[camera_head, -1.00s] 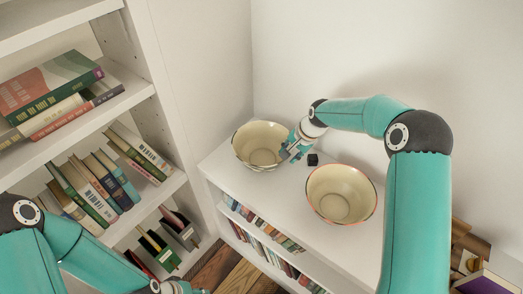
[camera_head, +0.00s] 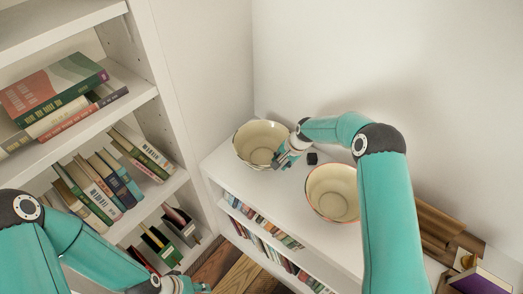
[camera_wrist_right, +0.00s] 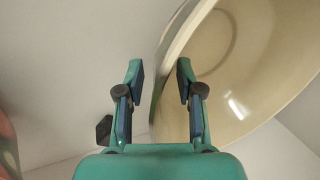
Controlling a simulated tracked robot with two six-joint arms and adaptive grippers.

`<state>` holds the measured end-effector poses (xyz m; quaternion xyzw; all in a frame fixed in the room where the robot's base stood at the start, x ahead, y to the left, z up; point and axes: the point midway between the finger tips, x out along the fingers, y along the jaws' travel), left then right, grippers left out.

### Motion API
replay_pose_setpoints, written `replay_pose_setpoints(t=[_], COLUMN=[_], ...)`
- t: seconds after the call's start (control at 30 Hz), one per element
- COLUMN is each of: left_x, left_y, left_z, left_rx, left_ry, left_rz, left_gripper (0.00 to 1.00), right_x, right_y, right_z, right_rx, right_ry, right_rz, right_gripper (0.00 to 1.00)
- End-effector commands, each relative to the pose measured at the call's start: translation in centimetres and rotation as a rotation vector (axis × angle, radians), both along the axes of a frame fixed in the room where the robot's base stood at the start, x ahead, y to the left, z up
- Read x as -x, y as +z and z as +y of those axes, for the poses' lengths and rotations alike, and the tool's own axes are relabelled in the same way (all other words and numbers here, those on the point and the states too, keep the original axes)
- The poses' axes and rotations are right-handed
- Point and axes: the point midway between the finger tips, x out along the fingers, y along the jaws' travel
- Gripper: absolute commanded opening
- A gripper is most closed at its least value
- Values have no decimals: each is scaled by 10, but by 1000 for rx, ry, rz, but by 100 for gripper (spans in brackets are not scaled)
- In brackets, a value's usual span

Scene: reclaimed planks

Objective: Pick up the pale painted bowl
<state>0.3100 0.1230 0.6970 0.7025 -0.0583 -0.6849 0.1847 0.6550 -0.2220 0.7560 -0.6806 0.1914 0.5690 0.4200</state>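A pale cream bowl with a thin dark rim (camera_head: 252,137) stands upright at the far left end of the white shelf top. A second cream bowl with a reddish rim (camera_head: 332,190) stands to its right. My right gripper (camera_head: 279,161) is at the right side of the dark-rimmed bowl. In the right wrist view the right gripper (camera_wrist_right: 161,82) is open, with the wall of that bowl (camera_wrist_right: 245,75) between its fingers; gaps show on both sides. My left gripper (camera_head: 200,288) is low at the bottom edge, and its fingers are not clear.
A small black block (camera_head: 312,158) lies between the bowls. A tall white bookcase (camera_head: 160,110) with books stands at the left, and a wall rises behind the bowls. Books (camera_head: 265,222) fill the shelf below. Brown boxes (camera_head: 445,235) and a purple book (camera_head: 480,284) are at the right.

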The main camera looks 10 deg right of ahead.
Motion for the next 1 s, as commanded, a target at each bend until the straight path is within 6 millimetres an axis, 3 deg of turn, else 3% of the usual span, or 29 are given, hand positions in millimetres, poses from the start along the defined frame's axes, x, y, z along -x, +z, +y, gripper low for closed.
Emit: replay_pose_setpoints(t=[0.07,0.3,1.0], left_x=[0,0,0], left_y=[0,0,-1], left_z=[0,0,0], left_rx=[0,0,0], left_ry=[0,0,0], left_rz=[0,0,0], left_gripper=[40,40,40], right_x=[0,0,-1], right_y=[0,0,4], right_z=[0,0,0], right_rx=[0,0,0], right_ry=[0,0,-1], right_rz=[0,0,-3], right_gripper=[37,0,0])
